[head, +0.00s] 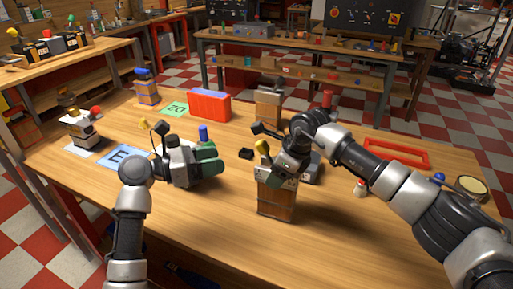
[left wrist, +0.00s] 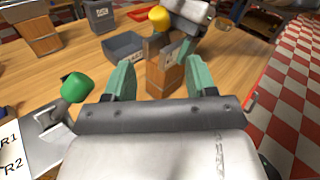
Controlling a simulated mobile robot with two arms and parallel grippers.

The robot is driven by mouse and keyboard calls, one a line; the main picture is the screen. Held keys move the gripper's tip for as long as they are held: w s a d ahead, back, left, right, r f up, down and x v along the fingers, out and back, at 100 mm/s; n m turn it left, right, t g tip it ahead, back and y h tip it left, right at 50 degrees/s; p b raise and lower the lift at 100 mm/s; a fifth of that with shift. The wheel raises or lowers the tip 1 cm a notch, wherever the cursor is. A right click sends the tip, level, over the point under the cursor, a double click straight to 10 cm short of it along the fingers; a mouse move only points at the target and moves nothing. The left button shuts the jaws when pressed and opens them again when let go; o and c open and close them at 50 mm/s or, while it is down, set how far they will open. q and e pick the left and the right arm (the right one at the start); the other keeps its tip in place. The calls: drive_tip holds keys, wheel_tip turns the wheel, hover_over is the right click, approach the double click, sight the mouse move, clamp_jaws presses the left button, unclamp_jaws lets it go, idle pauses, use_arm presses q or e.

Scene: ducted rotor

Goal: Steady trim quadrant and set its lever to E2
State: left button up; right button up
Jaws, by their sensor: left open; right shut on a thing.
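The trim quadrant appears to be the wooden block (head: 277,202) with a grey top and a yellow-knobbed lever (head: 264,147), standing upright at the front middle of the table. The block (left wrist: 163,78) and yellow knob (left wrist: 160,17) also show in the left wrist view. My right gripper (head: 288,168) is shut at its upper part, which it partly hides. My left gripper (head: 217,160) is open and empty, left of the block and apart from it. In the left wrist view its fingers (left wrist: 166,75) frame the block. I cannot read the lever's setting.
A blue lettered card (head: 123,156) and a green card (head: 174,109) lie at the left. A red box (head: 209,106) and another wooden block (head: 268,108) stand behind. A red frame (head: 396,153) and a tape roll (head: 470,186) lie right. The front table area is clear.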

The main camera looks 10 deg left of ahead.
sight(257, 147)
use_arm(q)
drive_tip(key=shift+n+h, duration=0.4)
drive_tip(key=shift+n, duration=0.4)
drive_tip(key=x, duration=1.1)
drive_tip(key=shift+w+r, duration=0.1)
drive_tip(key=shift+w, duration=0.15)
clamp_jaws()
